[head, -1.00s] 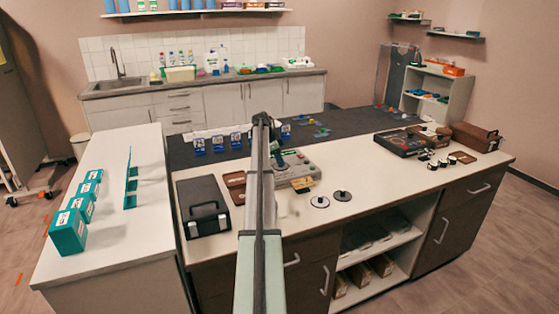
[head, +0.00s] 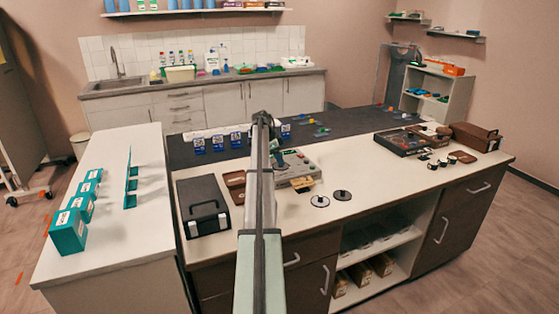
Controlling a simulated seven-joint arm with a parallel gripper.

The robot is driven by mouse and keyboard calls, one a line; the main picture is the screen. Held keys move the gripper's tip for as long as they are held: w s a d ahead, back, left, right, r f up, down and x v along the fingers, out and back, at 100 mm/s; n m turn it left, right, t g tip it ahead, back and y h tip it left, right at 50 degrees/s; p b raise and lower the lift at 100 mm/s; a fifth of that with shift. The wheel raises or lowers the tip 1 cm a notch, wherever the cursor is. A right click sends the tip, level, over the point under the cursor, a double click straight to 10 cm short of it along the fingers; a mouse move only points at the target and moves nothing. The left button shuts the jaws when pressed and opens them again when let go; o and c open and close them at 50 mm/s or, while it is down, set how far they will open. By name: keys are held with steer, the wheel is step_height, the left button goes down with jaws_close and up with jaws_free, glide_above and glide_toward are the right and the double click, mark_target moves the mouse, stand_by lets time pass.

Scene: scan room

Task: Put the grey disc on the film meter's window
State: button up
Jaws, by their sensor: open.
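The grey film meter (head: 300,168) stands near the middle of the counter, just right of my arm. My arm covers its left side, and its window cannot be made out. Two flat round discs with dark knobs lie on the white top to the front right of the meter. The left one (head: 320,201) looks pale grey and the right one (head: 342,195) looks dark. Both lie flat and apart from the meter. My arm rises through the middle of the view. My gripper cannot be made out and seems hidden behind the arm.
A black case (head: 203,207) and brown trays (head: 235,180) lie left of my arm. A tan block (head: 303,185) sits at the meter's front. Blue-and-white holders (head: 217,142) stand behind. A dark open box (head: 400,142) is at right. The counter right of the discs is clear.

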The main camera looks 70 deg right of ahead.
steer(key=v, duration=1.1)
steer(key=shift+w+r, duration=0.2)
steer(key=shift+r, duration=0.1)
steer(key=shift+a, duration=0.1)
